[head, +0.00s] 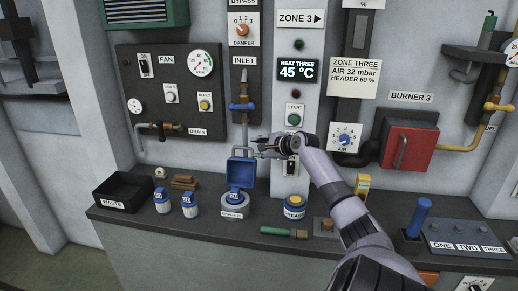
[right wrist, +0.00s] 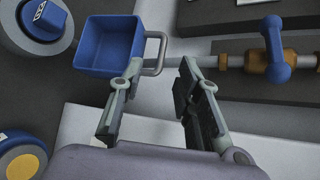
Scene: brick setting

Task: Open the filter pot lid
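The filter pot (head: 235,212) stands on the bench below the inlet pipe, a round grey base with a blue part marked 20 in it. Its blue lid (head: 241,173) stands raised behind it, hollow side facing out, with a grey bar handle at its top. In the right wrist view the hollow lid (right wrist: 107,58) and its handle (right wrist: 160,54) are at upper left, beside the pot's round base (right wrist: 18,32). My right gripper (head: 261,148) is just right of the handle. My left gripper is not in view.
Blue-topped jars (head: 163,201) and a black waste tray (head: 122,194) are left of the pot. A labelled grease tin (head: 294,207) and a green-handled tool (head: 283,232) are to its right. The blue inlet valve (head: 241,107) and pipe are close above the lid.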

